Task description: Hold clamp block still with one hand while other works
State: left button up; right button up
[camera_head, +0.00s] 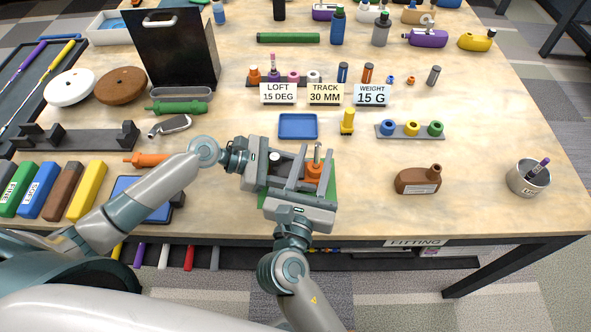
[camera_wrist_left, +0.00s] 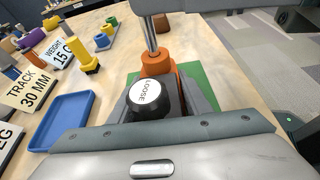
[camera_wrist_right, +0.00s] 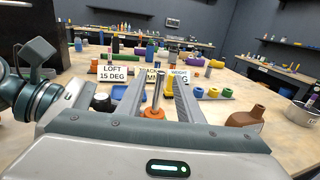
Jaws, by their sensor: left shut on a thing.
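The dark clamp block has a black knob with a white LOOSE cap (camera_wrist_left: 149,93) in the left wrist view. An orange piece (camera_wrist_left: 160,65) with an upright metal post (camera_wrist_left: 150,35) stands just beyond the knob, over a green mat (camera_head: 331,194). My left gripper (camera_head: 288,166) reaches in from the left and is shut on the clamp block, with the knob between its fingers. My right gripper (camera_head: 314,158) comes from the front edge. Its fingers are apart and straddle the post and orange piece in the right wrist view. The fingers hide much of the block.
A blue tray (camera_head: 298,126) and yellow piece (camera_head: 347,121) stand behind the block. Signs read LOFT 15 DEG (camera_head: 278,93), TRACK 30 MM (camera_head: 325,94) and WEIGHT 15 G (camera_head: 371,94). A brown club head (camera_head: 418,180) and metal cup (camera_head: 529,178) stand right, with bare table between.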

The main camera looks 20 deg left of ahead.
jog(key=w, duration=0.7)
jog(key=shift+w+a, duration=0.15)
jog(key=shift+w, duration=0.05)
jog(key=shift+c, duration=0.2)
grip_shut()
